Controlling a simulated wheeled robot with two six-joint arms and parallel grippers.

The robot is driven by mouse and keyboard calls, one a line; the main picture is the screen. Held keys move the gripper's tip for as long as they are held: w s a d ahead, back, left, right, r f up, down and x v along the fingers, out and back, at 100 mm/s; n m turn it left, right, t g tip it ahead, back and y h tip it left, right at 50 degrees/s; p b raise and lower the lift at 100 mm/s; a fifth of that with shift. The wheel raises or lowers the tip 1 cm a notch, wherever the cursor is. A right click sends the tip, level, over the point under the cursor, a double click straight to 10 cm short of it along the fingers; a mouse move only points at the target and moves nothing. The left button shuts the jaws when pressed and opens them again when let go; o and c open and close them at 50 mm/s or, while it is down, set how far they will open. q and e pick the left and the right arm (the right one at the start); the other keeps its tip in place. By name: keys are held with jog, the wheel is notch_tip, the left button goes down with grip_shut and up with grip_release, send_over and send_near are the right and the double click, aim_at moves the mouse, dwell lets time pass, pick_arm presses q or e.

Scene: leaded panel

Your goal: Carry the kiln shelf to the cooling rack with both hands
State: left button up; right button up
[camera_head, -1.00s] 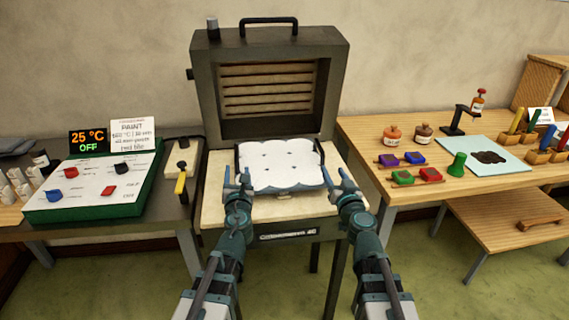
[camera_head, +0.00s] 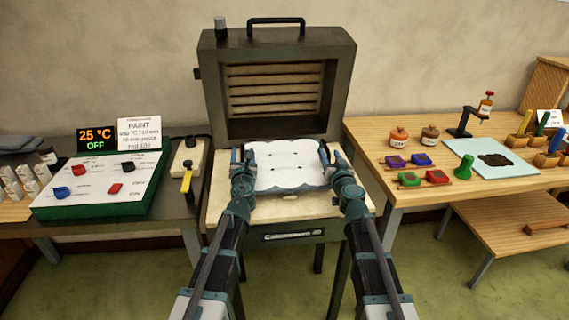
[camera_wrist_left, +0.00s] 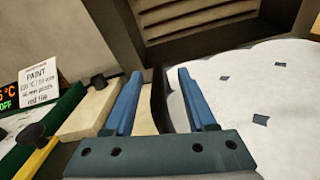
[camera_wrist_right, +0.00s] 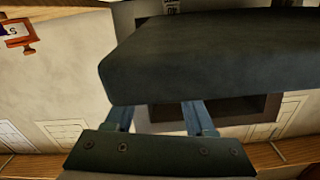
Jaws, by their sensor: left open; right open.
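The kiln shelf (camera_head: 285,165), a white slab with a wavy edge and small dark marks, lies at the mouth of the open kiln (camera_head: 278,38). My left gripper (camera_head: 242,156) is open at the shelf's left side. In the left wrist view its blue fingers (camera_wrist_left: 157,100) stand on either side of a narrow dark bar beside the white slab (camera_wrist_left: 265,95). My right gripper (camera_head: 328,153) is open at the shelf's right side. In the right wrist view a broad dark block (camera_wrist_right: 210,55) hides its fingertips; I cannot tell what it is. I cannot clearly identify the cooling rack.
A wooden table (camera_head: 395,130) at the right holds jars, colored blocks and a pale mat (camera_head: 475,148). A lower wooden surface (camera_head: 500,205) is below it, with open floor in front.

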aim_at(243, 147)
pick_arm(q)
jog(key=shift+w+a, duration=0.15)
jog(key=shift+w, duration=0.65)
jog(key=shift+w+a, duration=0.15)
jog(key=shift+w, duration=0.6)
pick_arm(e)
jog(key=shift+w+a, duration=0.15)
jog(key=shift+w, duration=0.65)
jog(key=shift+w+a, duration=0.15)
jog(key=shift+w, duration=0.6)
pick_arm(q)
jog(key=c, duration=0.9)
pick_arm(e)
jog(key=c, duration=0.9)
grip_shut()
pick_arm(q)
jog(key=shift+d, duration=0.1)
